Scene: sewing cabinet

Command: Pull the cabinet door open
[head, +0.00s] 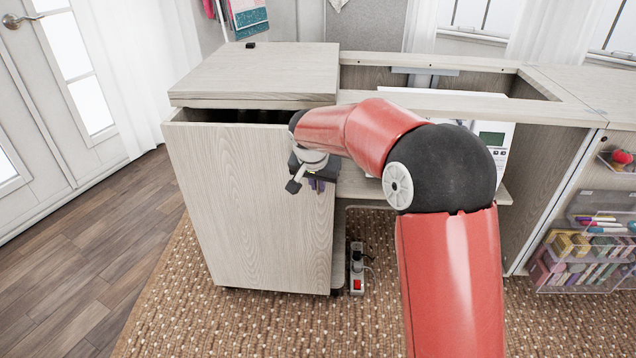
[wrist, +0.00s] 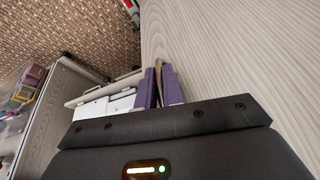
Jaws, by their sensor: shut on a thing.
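The cabinet door (head: 235,215) is the large pale wood-grain front panel at the left in the head view. A dark gap shows between its top edge and the cabinet top, so it stands ajar. My gripper (head: 318,184) is at the upper right side of this panel, partly hidden by my wrist. In the wrist view the door's wood face (wrist: 215,50) fills the right side. The purple fingers of my gripper (wrist: 159,88) are close together there, with a thin tan strip between them; it looks like part of the door, but its exact shape is hidden.
The cabinet top (head: 255,75) overhangs the gap. A power strip (head: 356,270) lies on the woven rug (head: 190,295) right of the door. Clear shelves with craft supplies (head: 590,260) stand at far right. Bare wood floor (head: 90,260) is free at left.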

